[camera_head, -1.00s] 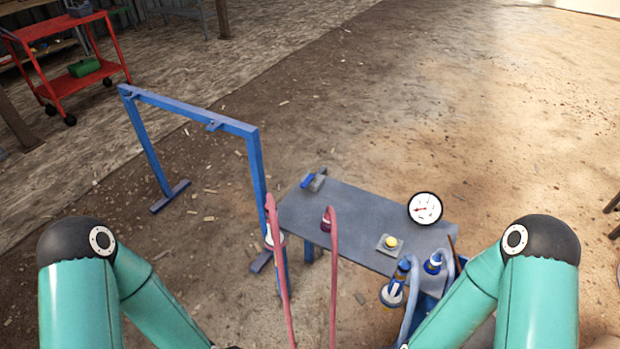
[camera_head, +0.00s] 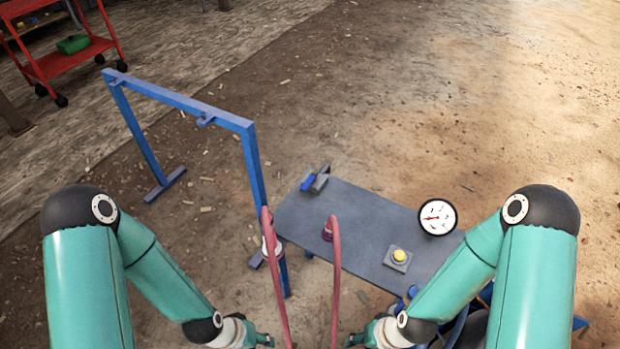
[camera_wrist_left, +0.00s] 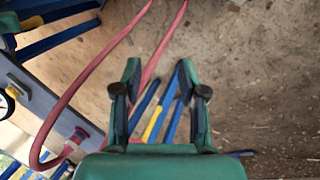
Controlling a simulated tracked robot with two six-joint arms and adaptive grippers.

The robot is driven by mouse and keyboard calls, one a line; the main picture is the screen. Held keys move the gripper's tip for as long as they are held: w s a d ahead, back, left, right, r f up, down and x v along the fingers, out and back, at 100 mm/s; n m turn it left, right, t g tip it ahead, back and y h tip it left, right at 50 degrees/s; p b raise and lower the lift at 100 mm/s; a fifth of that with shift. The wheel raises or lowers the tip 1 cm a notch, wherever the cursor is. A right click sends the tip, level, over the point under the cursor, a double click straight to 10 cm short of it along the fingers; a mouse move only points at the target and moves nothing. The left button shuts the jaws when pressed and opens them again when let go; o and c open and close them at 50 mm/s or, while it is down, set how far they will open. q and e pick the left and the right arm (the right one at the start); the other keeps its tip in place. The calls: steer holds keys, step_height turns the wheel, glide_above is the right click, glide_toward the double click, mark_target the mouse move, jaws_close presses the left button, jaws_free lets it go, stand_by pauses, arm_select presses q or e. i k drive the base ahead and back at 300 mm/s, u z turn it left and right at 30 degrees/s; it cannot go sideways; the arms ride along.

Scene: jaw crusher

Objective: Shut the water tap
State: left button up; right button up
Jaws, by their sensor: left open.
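A small fitting with a blue handle (camera_head: 308,183) sits at the far left corner of the grey panel (camera_head: 350,225); it may be the water tap, but I cannot tell for sure. My left gripper (camera_head: 265,340) is at the bottom edge of the head view, nearer to me than the panel and apart from the blue handle. In the left wrist view the left gripper (camera_wrist_left: 157,75) is open and empty, with blue and yellow bars (camera_wrist_left: 158,118) showing behind its fingers. My right gripper (camera_head: 352,340) is at the bottom edge, partly cut off.
Two red hoses (camera_head: 335,275) rise between my arms. A white gauge (camera_head: 437,217) and a yellow button (camera_head: 399,256) are on the panel's right side. A blue frame (camera_head: 185,103) stands left of the panel. Floor beyond is open; a red cart (camera_head: 60,62) stands far left.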

mark_target(313, 176)
steer(key=k, duration=1.15)
steer(key=u, duration=0.45)
steer(key=i, duration=1.65)
steer(key=z, duration=0.3)
